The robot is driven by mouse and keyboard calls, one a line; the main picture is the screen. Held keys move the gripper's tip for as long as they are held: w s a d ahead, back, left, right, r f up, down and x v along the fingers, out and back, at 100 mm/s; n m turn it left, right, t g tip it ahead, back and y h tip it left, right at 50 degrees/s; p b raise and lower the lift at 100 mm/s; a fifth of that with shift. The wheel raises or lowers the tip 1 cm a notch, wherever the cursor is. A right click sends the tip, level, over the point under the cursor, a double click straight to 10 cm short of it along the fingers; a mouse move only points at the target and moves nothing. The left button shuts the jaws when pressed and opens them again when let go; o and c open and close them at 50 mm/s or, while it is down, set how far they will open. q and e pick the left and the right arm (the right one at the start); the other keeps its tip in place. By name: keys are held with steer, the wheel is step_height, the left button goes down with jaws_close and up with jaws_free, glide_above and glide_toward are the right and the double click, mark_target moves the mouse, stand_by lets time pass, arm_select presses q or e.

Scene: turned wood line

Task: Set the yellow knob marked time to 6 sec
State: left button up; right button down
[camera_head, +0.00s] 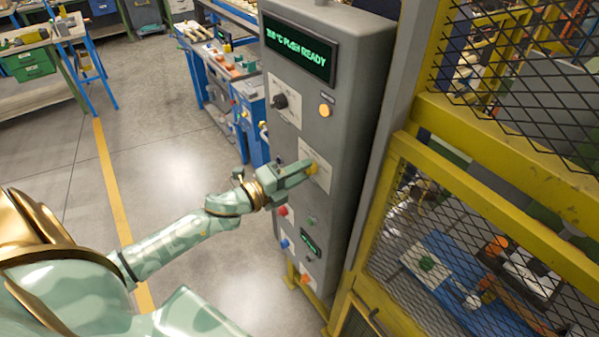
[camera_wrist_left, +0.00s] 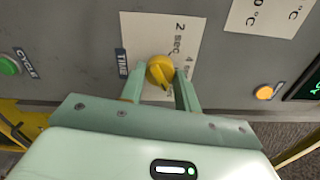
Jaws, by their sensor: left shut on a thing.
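The yellow knob (camera_wrist_left: 160,72) sits on a white scale plate (camera_wrist_left: 151,28) on the grey panel, beside a dark TIME label (camera_wrist_left: 121,62). Its pointer direction is hard to tell. In the left wrist view the plate shows "2 sec" and part of "4 sec"; I cannot see a 6 sec mark. My left gripper (camera_wrist_left: 160,93) is shut on the knob, one finger on each side. In the head view my left gripper (camera_head: 305,172) reaches the knob (camera_head: 312,168), which is mostly covered. My right gripper is not in view.
The grey cabinet (camera_head: 345,100) carries a green-lit display (camera_head: 298,50) reading "PUSH READY", a black knob (camera_head: 280,101), an orange button (camera_head: 325,110) and lower buttons. A yellow mesh fence (camera_head: 480,180) stands close on its right. Open floor lies left.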

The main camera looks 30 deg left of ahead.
arm_select(q)
steer(key=o, duration=1)
steer(key=b+v, duration=0.3)
steer(key=v, duration=1.3)
steer(key=shift+s+b, duration=0.2)
steer(key=shift+b, duration=0.1)
